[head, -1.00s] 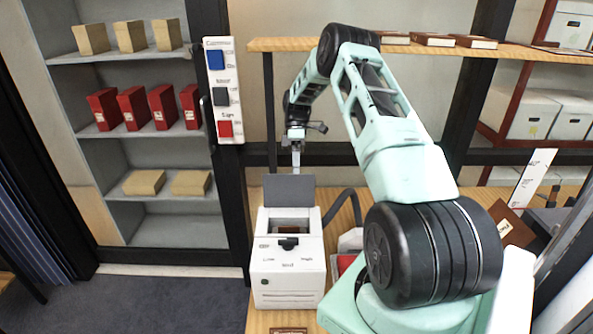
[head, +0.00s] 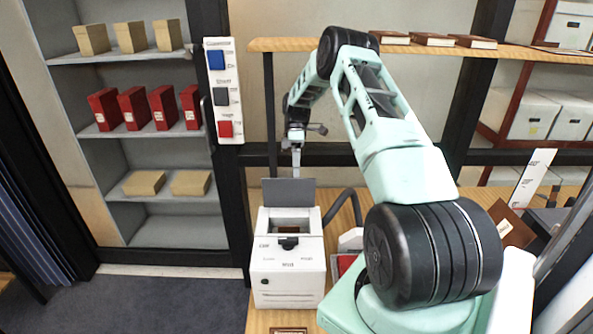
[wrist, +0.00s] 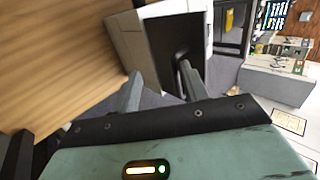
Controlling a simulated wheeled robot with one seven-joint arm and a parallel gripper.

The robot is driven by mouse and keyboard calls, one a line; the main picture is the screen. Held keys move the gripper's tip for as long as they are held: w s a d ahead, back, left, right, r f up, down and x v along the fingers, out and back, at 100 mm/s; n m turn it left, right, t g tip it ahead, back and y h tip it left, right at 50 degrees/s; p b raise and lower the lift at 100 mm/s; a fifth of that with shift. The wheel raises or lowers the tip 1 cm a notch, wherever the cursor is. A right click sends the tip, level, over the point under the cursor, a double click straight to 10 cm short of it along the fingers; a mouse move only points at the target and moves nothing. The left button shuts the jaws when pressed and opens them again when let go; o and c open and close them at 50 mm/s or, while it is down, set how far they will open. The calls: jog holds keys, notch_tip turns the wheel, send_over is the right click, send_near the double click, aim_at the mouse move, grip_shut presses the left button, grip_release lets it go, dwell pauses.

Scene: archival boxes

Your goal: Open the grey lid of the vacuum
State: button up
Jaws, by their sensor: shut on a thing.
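The white vacuum (head: 287,262) stands on the wooden table in the head view, with a black latch on its front. Its grey lid (head: 289,190) stands raised at the back of the top opening, which shows uncovered. My gripper (head: 297,172) is at the lid's upper edge, coming from behind and above; its fingertips are partly hidden by the lid. In the wrist view my gripper (wrist: 160,88) has its fingers a little apart, with the dark lid (wrist: 168,42) at them. It is shut on the lid, though the contact itself is hard to see.
A dark hose (head: 347,203) curves up right of the vacuum. A wooden shelf (head: 400,46) with brown books runs above. A switch panel (head: 224,90) and shelves of boxes stand at left. My arm covers much of the table's right side.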

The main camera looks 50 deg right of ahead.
jog(key=b+v, duration=0.2)
jog(key=v, duration=0.5)
jog(key=shift+r, duration=0.15)
jog(key=shift+d, duration=0.1)
dwell(0.3)
jog(key=w+a+r+h, duration=0.1)
jog(key=w+a+r, duration=0.1)
jog(key=a, duration=0.6)
jog(key=w+a+r+h, duration=0.1)
jog(key=w+a, duration=0.1)
jog(key=a, duration=0.5)
jog(key=s+a+r+t+h+b, duration=0.1)
jog(key=s+a, duration=0.2)
jog(key=a, duration=0.7)
jog(key=s+a+r+t+h+b, duration=0.1)
jog(key=s+a+r, duration=0.1)
jog(key=a, duration=0.8)
jog(key=s+a+t+h, duration=0.2)
jog(key=s+a, duration=1)
jog(key=s, duration=0.2)
jog(key=s+a+f+t, duration=0.1)
jog(key=s+f, duration=0.2)
jog(key=s, duration=1)
jog(key=shift+a+f+t+b, duration=0.25)
jog(key=shift+f+t+b, duration=0.05)
jog(key=shift+b, duration=0.05)
